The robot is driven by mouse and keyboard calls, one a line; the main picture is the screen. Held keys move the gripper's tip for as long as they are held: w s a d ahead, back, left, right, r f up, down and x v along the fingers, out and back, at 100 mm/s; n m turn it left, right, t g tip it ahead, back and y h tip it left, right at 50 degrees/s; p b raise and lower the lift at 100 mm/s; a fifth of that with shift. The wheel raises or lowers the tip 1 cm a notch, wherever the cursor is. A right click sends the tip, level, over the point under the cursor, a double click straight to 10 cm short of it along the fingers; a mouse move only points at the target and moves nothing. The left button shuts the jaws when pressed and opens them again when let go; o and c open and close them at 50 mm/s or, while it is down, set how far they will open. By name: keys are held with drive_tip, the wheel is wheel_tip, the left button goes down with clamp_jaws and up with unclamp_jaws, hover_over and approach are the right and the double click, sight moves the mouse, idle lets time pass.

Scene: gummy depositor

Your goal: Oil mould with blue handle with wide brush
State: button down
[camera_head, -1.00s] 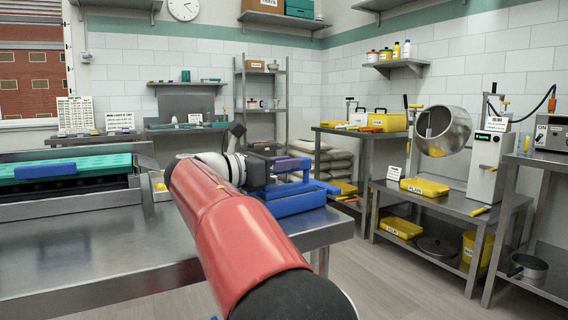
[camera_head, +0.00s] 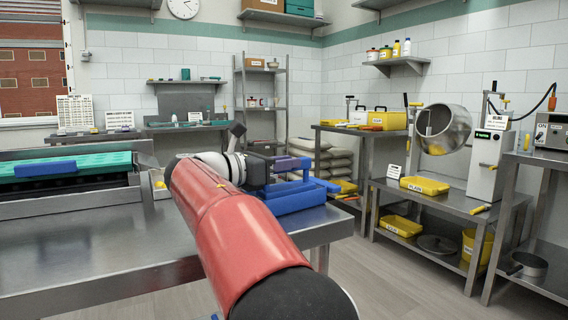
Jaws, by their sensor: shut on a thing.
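The teal mould (camera_head: 100,164) lies in a metal frame at the left, with a blue handle (camera_head: 45,168) along its near side. My gripper (camera_head: 282,183) is at the right end of the metal table, low over a blue block or tray (camera_head: 296,201). It is shut on a blue thing (camera_head: 318,184), which seems to be the wide brush. The brush's bristles and the fingertips are too small and overlapped to make out. The mould is well to the left of the gripper.
The metal table (camera_head: 100,255) is bare between the mould's frame and my arm. A purple item (camera_head: 290,163) shows just behind the gripper. Beyond an aisle on the right stand benches with yellow trays (camera_head: 424,186) and a steel drum (camera_head: 443,130).

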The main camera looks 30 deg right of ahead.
drive_tip(key=shift+r, duration=0.1)
idle(0.3)
wheel_tip(320, 180, up, 5)
drive_tip(key=p, duration=0.5)
drive_tip(key=shift+r+p, duration=0.2)
drive_tip(key=shift+p, duration=0.2)
drive_tip(key=shift+r, duration=1.95)
